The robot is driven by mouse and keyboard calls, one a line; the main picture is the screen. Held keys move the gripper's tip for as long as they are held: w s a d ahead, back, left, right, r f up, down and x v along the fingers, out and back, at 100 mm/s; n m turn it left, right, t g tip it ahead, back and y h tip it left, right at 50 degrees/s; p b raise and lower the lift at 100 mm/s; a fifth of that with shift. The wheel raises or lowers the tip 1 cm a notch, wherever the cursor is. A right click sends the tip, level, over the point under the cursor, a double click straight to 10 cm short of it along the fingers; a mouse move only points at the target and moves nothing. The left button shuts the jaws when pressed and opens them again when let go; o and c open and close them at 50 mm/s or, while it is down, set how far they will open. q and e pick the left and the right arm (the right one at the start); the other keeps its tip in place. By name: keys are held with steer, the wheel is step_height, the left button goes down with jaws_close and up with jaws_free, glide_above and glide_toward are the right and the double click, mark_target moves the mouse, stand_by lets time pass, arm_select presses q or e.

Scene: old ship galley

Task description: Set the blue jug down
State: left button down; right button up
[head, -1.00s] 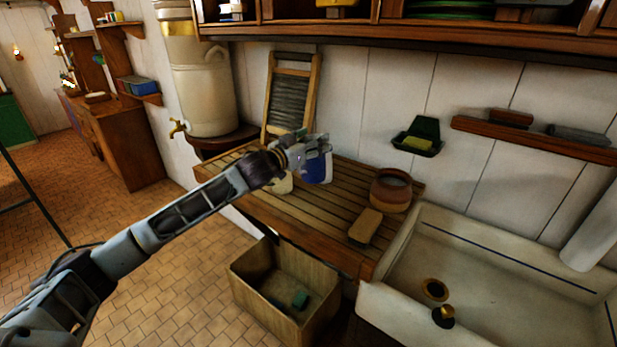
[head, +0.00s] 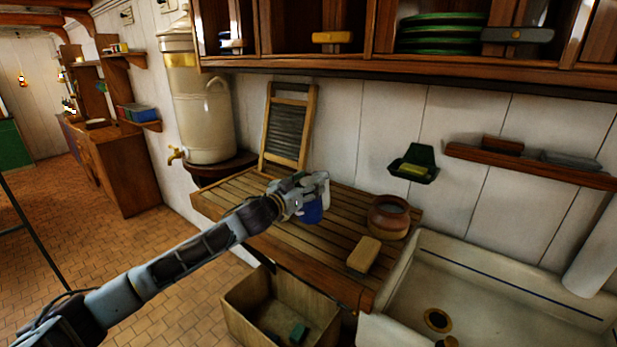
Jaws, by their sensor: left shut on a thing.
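The blue jug (head: 312,211) is at the slatted wooden draining board (head: 338,259), left of a brown pot. My left gripper (head: 314,187) is shut on the jug, and gripper and wrist cover much of its upper and left sides. The jug's blue lower part shows against the slats. I cannot tell whether its base touches the board. My right gripper is not in view.
The brown pot (head: 389,216) and a tan block (head: 364,254) stand on the board's right part, beside the sink (head: 480,290). A washboard (head: 288,127) leans at the back. An open wooden box (head: 245,308) is below. Slats between jug and pot are bare.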

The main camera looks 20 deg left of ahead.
mark_target(307, 203)
arm_select(q)
steer(key=shift+f, duration=0.55)
steer(key=shift+f, duration=2)
steer(key=c, duration=0.8)
jaws_free()
steer(key=shift+f, duration=0.15)
steer(key=o, duration=0.4)
steer(key=shift+c, duration=0.2)
steer(key=shift+r, duration=0.2)
